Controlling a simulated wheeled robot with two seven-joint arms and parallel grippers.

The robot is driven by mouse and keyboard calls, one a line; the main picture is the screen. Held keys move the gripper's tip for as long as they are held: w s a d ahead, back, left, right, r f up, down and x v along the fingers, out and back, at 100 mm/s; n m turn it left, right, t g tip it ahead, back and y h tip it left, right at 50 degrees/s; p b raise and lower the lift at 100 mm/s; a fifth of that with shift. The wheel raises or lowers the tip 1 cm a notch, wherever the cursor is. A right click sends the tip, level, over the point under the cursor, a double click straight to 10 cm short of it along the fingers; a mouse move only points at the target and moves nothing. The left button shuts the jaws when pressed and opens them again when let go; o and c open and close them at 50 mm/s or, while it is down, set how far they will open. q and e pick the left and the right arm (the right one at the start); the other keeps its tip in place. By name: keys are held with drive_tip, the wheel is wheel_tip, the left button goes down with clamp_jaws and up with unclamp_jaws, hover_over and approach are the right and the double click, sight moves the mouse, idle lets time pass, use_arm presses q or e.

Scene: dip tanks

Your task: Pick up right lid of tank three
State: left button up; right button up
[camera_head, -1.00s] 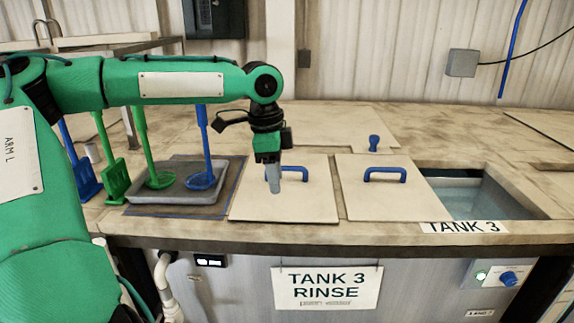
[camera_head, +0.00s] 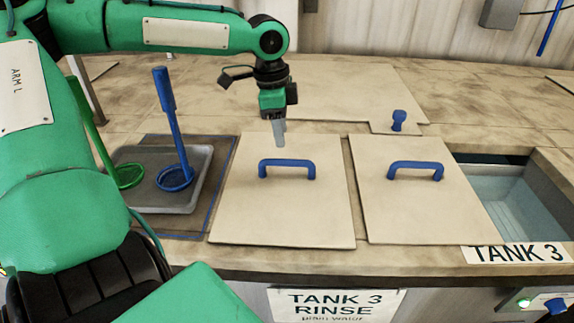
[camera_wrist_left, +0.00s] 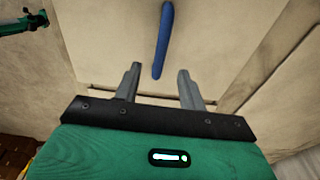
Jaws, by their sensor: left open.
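The right lid (camera_head: 410,215) of tank three is a flat beige plate with a blue arched handle (camera_head: 415,166). It lies on the counter beside the open part of the tank (camera_head: 510,200). A similar left lid (camera_head: 285,220) with its own blue handle (camera_head: 287,164) lies to its left. My left gripper (camera_head: 279,138) points down near the far edge of the left lid, behind that lid's handle. In the left wrist view its fingers (camera_wrist_left: 158,88) are apart and empty, with a blue handle (camera_wrist_left: 163,42) beyond them. My right gripper is not seen.
A grey tray (camera_head: 170,205) at left holds a blue and a green long-handled tool. A further cover with a blue knob (camera_head: 399,120) lies behind the lids. The "TANK 3" label (camera_head: 515,253) is on the front edge. The counter behind is mostly clear.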

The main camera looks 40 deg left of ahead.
sight(286, 160)
use_arm(q)
drive_tip(key=f, duration=0.4)
drive_tip(key=shift+w+d, duration=0.1)
drive_tip(key=shift+w, duration=0.15)
drive_tip(key=shift+f, duration=0.35)
drive_tip(key=f, duration=0.1)
drive_tip(key=f+p, duration=0.1)
drive_tip(key=f, duration=0.1)
drive_tip(key=shift+w+d+f, duration=0.2)
drive_tip(key=shift+d+f, duration=0.1)
drive_tip(key=shift+f, duration=0.55)
drive_tip(key=shift+d+f, duration=0.1)
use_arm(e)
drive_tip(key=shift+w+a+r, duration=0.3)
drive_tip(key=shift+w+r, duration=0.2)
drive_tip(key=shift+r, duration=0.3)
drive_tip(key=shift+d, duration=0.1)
use_arm(q)
drive_tip(key=shift+c, duration=1.2)
clamp_jaws()
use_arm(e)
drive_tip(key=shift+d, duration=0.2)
